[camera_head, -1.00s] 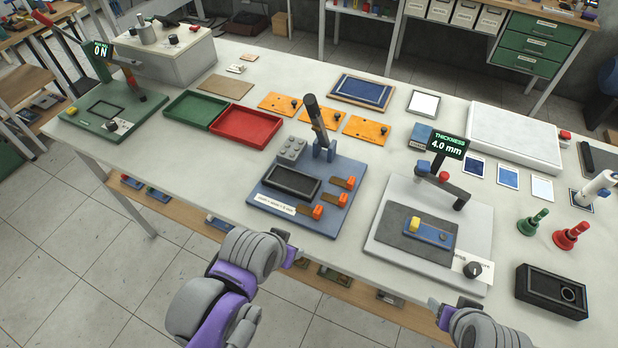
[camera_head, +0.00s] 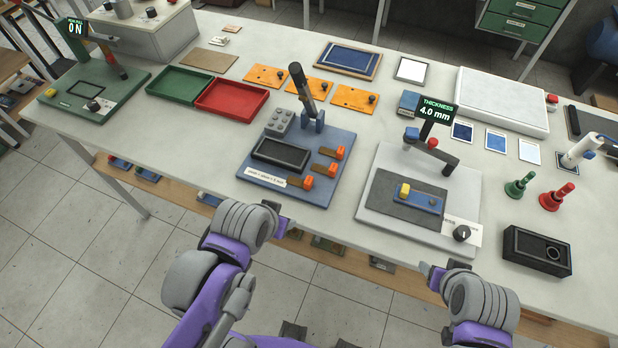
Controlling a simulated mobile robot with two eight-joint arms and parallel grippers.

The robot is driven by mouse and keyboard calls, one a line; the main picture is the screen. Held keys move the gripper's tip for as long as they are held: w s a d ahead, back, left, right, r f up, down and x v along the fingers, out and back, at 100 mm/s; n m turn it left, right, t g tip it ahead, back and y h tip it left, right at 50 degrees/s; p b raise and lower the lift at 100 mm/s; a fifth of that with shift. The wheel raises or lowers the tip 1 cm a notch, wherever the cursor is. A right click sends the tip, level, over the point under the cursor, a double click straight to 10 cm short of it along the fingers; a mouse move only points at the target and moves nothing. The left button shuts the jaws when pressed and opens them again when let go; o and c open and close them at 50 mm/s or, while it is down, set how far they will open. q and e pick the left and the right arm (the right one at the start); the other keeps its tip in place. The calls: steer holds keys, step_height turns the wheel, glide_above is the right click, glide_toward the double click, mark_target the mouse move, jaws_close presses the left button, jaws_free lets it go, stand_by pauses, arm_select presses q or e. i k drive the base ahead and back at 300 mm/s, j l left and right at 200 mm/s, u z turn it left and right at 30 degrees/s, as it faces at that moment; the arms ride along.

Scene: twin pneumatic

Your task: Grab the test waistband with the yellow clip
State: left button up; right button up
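A blue strip (camera_head: 425,202) with a yellow block-like clip (camera_head: 404,191) at its left end lies on the dark grey pad of the thickness gauge (camera_head: 375,210), whose display reads 4.0 mm. I take this strip to be the waistband. My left gripper (camera_head: 285,226) is in front of the table edge, below the blue fixture and well left of the strip. My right gripper (camera_head: 430,271) is at the table's front edge, below the gauge and apart from the strip. Both gripper tips are small and mostly hidden behind my wrists, so their opening is unclear.
A blue press fixture (camera_head: 335,190) with an upright lever stands left of the gauge. A black box (camera_head: 537,250), a green stamp (camera_head: 519,185) and a red stamp (camera_head: 555,197) stand to its right. Green (camera_head: 148,87) and red (camera_head: 262,104) trays lie farther left.

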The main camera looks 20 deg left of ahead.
mark_target(404, 194)
steer(key=j+z, duration=0.15)
steer(key=z, duration=0.25)
steer(key=k+j+z, duration=0.15)
steer(key=z, duration=0.25)
steer(key=k+j+z, duration=0.1)
steer(key=z, duration=0.3)
